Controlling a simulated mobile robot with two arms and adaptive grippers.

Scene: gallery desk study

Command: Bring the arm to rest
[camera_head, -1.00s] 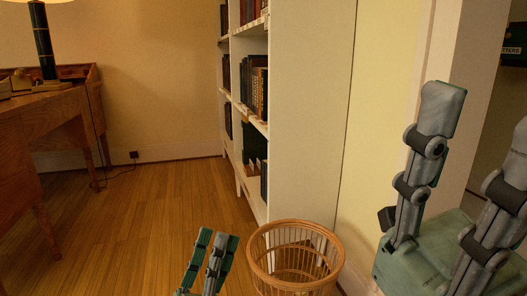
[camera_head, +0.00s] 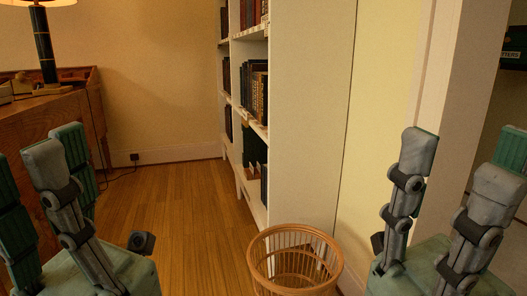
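My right gripper (camera_head: 460,160) is at the right side of the head view. Its grey and green fingers point up and stand apart, with nothing between them. My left gripper (camera_head: 35,150) is at the left edge, in front of the wooden desk in the picture. Its fingers point up and are spread, and I see nothing held. Part of the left gripper is cut off by the frame edge.
A slatted wooden wastebasket (camera_head: 293,235) stands on the floor between the grippers. A white bookcase (camera_head: 308,120) with books is behind it. A wooden desk (camera_head: 85,105) with a lamp (camera_head: 43,45) is at the left. Wood floor (camera_head: 190,205) is clear in the middle.

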